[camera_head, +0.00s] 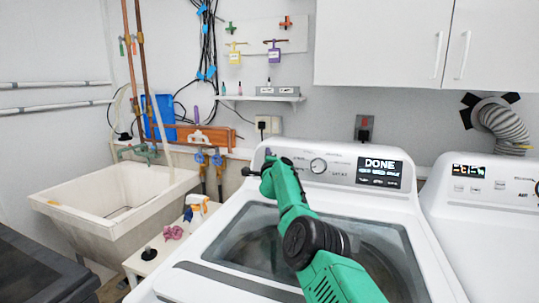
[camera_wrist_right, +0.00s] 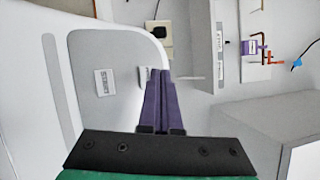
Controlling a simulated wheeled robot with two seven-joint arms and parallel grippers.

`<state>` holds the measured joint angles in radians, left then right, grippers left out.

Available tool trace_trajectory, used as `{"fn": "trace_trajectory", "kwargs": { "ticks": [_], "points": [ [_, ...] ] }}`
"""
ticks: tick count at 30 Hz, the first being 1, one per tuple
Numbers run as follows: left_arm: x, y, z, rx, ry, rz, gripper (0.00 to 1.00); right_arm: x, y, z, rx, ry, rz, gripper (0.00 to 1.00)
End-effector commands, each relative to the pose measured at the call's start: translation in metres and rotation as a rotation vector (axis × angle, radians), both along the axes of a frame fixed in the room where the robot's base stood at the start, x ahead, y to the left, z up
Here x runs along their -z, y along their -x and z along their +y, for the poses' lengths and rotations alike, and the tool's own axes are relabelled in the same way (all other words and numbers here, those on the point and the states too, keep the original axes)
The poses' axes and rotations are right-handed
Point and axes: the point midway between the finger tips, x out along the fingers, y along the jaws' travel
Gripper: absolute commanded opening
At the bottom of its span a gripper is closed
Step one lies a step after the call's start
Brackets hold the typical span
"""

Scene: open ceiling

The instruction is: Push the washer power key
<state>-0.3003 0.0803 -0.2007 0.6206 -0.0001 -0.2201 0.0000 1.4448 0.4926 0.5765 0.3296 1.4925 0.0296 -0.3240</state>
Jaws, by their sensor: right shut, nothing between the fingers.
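The white washer (camera_head: 200,262) stands in the middle, its control panel (camera_head: 338,182) along the back with a knob (camera_head: 318,166) and a lit "DONE" display (camera_head: 380,172). My green right arm reaches over the lid. My right gripper (camera_head: 269,155) is at the panel's left end and covers that part. In the right wrist view my purple fingers (camera_wrist_right: 160,72) are shut and empty, in front of the grey panel's edge. A small labelled key (camera_wrist_right: 105,82) shows left of them. Another small key (camera_wrist_right: 143,76) is partly hidden beside the fingertips. I cannot tell whether they touch it. My left gripper is out of view.
A second white machine (camera_head: 480,225) stands to the right. A utility sink (camera_head: 100,225) and a small stand with a spray bottle (camera_head: 196,212) are on the left. A wall shelf (camera_head: 262,98), hanging cables and pipes are behind. Cabinets (camera_head: 400,45) hang at upper right.

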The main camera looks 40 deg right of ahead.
Motion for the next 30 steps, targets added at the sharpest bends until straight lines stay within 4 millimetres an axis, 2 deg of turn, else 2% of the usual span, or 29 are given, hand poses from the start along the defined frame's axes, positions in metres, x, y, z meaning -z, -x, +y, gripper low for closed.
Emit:
{"fn": "trace_trajectory", "kwargs": {
  "ticks": [1, 4, 30],
  "points": [
    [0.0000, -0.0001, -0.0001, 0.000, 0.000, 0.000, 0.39, 0.0001, 0.0000, -0.0001, 0.000, 0.000, 0.000, 0.00],
    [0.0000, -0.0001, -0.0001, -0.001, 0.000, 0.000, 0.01, 0.0001, 0.0000, -0.0001, 0.000, 0.000, 0.000, 0.00],
    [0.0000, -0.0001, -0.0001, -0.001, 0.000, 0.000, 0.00, 0.0002, 0.0000, -0.0001, 0.000, 0.001, 0.001, 0.00]
  ]
}}
